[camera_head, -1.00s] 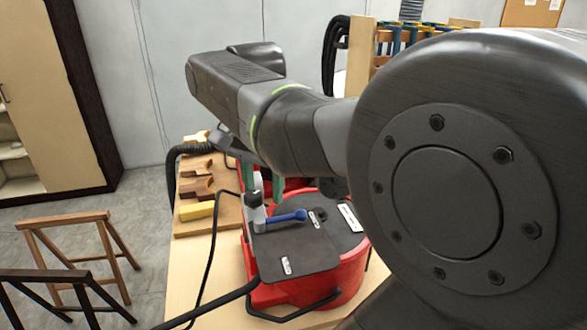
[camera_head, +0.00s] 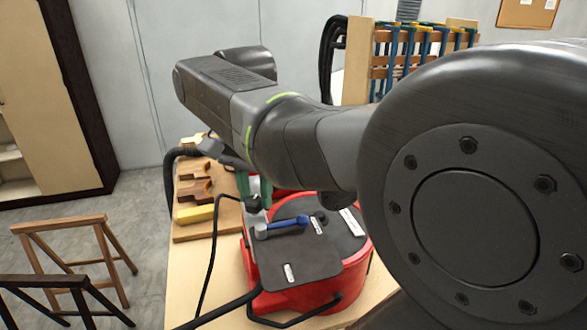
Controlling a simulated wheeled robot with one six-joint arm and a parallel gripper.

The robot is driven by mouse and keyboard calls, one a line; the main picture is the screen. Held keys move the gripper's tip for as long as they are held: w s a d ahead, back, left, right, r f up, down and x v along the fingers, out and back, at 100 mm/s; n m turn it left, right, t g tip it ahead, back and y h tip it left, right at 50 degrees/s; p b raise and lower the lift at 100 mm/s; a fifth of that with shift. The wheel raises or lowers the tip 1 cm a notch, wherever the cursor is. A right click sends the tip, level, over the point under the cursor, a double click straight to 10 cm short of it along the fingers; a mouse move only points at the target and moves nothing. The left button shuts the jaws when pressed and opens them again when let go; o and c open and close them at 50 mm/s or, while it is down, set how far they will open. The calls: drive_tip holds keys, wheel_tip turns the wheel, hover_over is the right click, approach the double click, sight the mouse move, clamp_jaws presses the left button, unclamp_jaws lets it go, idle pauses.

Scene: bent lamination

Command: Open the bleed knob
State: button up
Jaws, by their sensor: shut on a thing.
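A red machine (camera_head: 357,265) with a dark flat top plate (camera_head: 300,262) stands on the wooden bench. At the plate's back left corner is a pale grey fitting (camera_head: 255,214), with a blue lever (camera_head: 289,223) pointing right in front of it. My gripper (camera_head: 253,190) reaches down from behind my arm, its green fingers just above the fitting. It is shut on a small part there, which I take to be the bleed knob; the fingers and arm hide it, so its turn cannot be read.
A board with wooden blocks and a yellow block (camera_head: 195,214) lies left of the machine. A black hose (camera_head: 210,316) runs along the front left. A clamp rack (camera_head: 405,60) stands behind. A wooden trestle (camera_head: 68,225) stands on the floor at left.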

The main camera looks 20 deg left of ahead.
drive_tip(key=n+p, duration=0.2)
drive_tip(key=n, duration=0.4)
drive_tip(key=shift+a, duration=0.1)
drive_tip(key=n, duration=0.6)
drive_tip(key=shift+s+n+p, duration=0.2)
drive_tip(key=shift+n+p, duration=0.1)
drive_tip(key=shift+p, duration=0.05)
drive_tip(key=n, duration=0.4)
drive_tip(key=shift+r, duration=0.1)
drive_tip(key=n, duration=0.1)
drive_tip(key=d+n, duration=0.1)
drive_tip(key=n, duration=0.1)
drive_tip(key=shift+d+r, duration=0.1)
drive_tip(key=shift+d, duration=0.2)
drive_tip(key=shift+w+d+n, duration=0.15)
drive_tip(key=shift+d+n, duration=0.05)
drive_tip(key=shift+n, duration=0.9)
clamp_jaws()
drive_tip(key=shift+w+a+n, duration=0.15)
drive_tip(key=shift+n, duration=1.15)
